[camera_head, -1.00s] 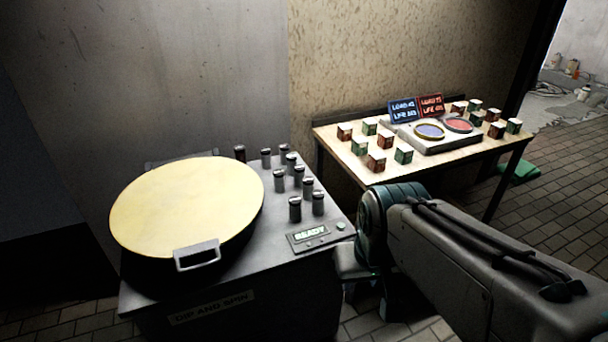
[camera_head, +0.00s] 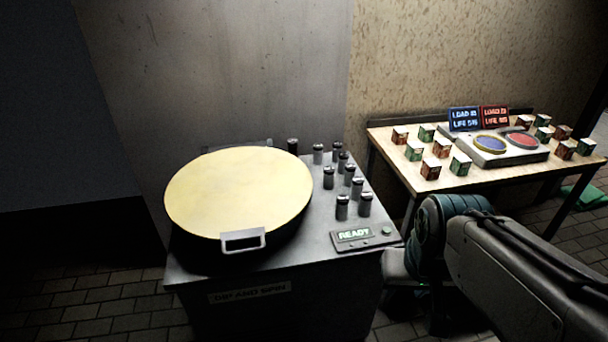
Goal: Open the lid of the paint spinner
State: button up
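The paint spinner is a grey cabinet (camera_head: 215,265) with a "DIP AND SPIN" label on its front. Its round pale-yellow lid (camera_head: 238,190) lies flat and closed on the dark drum. A metal loop handle (camera_head: 244,240) is at the lid's front edge. A panel (camera_head: 362,237) reading "READY" with a green button sits at the top's front right corner. My arm reaches in from the lower right, and its visible part is to the right of the spinner. My gripper cannot be made out in this view.
Several small dark canisters (camera_head: 350,185) stand on the spinner's top, right of the lid. A wooden table (camera_head: 400,165) at the right holds several small boxes, a two-disc device (camera_head: 497,147) and two lit displays. A wall stands close behind the spinner.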

aim_at(242, 191)
jog(key=u, duration=0.95)
jog(key=k, duration=0.4)
jog(key=u, duration=0.15)
jog(key=i, duration=0.45)
